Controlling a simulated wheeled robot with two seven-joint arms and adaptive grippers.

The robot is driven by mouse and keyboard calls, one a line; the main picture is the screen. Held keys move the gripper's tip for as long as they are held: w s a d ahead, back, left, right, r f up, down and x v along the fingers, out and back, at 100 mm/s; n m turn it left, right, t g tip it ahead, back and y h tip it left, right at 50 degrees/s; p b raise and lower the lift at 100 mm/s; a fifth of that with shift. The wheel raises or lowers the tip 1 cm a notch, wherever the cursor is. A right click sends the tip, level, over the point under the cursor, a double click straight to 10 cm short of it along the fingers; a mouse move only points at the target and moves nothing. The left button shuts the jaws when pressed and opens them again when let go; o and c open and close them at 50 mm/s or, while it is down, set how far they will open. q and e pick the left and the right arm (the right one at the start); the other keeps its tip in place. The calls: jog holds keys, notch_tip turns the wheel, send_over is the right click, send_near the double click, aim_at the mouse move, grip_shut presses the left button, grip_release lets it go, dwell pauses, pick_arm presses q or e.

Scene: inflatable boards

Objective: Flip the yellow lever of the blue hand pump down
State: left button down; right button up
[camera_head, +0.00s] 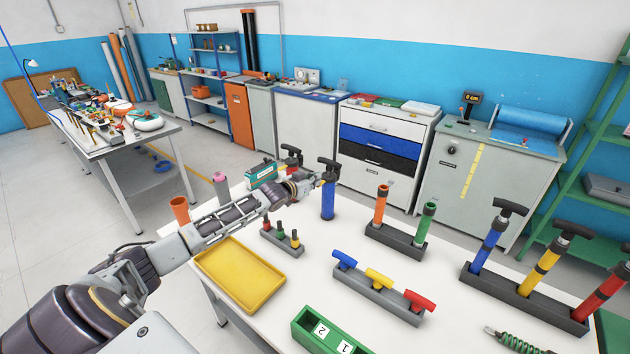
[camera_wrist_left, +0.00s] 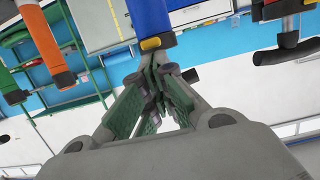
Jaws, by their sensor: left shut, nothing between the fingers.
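The blue hand pump (camera_head: 328,203) stands upright on the white table, with a black handle (camera_head: 329,165) on top. In the left wrist view, which is turned upside down, its blue body (camera_wrist_left: 151,16) comes in from the top edge. The yellow lever (camera_wrist_left: 157,42) shows at the pump's upper end, just beyond my fingertips; its exact tilt is hard to tell. My left gripper (camera_head: 317,180) is beside the top of the pump, shut and empty. In the left wrist view its fingertips (camera_wrist_left: 156,66) are very close to the lever; contact is unclear. My right gripper is out of view.
Another black-handled pump (camera_head: 291,153) stands behind my left gripper. A rack with orange and green tubes (camera_head: 395,240) is to the right. A yellow tray (camera_head: 240,275), a small peg rack (camera_head: 282,241) and a coloured-handle rack (camera_head: 377,300) stand nearer. Bare table lies around the blue pump's base.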

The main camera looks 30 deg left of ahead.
pick_arm(q)
jog(key=shift+f, duration=0.1)
jog(key=shift+b, duration=0.4)
jog(key=shift+s+f+t, duration=0.1)
jog(key=shift+t, duration=0.2)
jog(key=shift+s+f+t+b, duration=0.15)
jog(key=shift+f+t+b, duration=0.25)
jog(key=shift+b, duration=0.95)
jog(key=shift+r, duration=0.1)
